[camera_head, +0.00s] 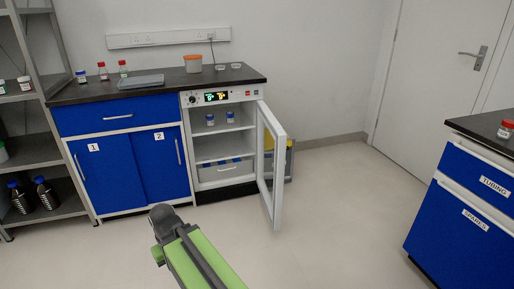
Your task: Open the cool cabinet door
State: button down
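The cool cabinet (222,94) stands under the right end of the dark bench top, with a control panel and lit display along its top edge. Its white-framed glass door (277,190) stands wide open, swung out into the room on its right side. Inside, two small bottles with blue caps (220,118) stand on the upper shelf, and a drawer or bin is at the bottom. My gripper (160,228) is at the end of my green arm, low in the picture, left of the door and apart from it. Its fingers are too unclear to tell open or shut.
Blue cupboards marked 1 and 2 (130,160) stand left of the cabinet. A yellow and grey bin (289,160) is partly hidden behind the door. A blue drawer unit (462,225) is at right. The floor (345,215) between is clear.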

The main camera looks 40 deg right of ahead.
aim_at(271, 139)
jog(key=u, duration=0.05)
jog(key=k, duration=0.2)
jog(key=u, duration=2.65)
jog(key=k, duration=0.7)
jog(key=z, duration=0.75)
jog(key=k, duration=0.8)
jog(key=z, duration=1.25)
jog(key=i, duration=1.8)
jog(key=u, duration=0.2)
jog(key=k, duration=0.7)
jog(key=u, duration=0.15)
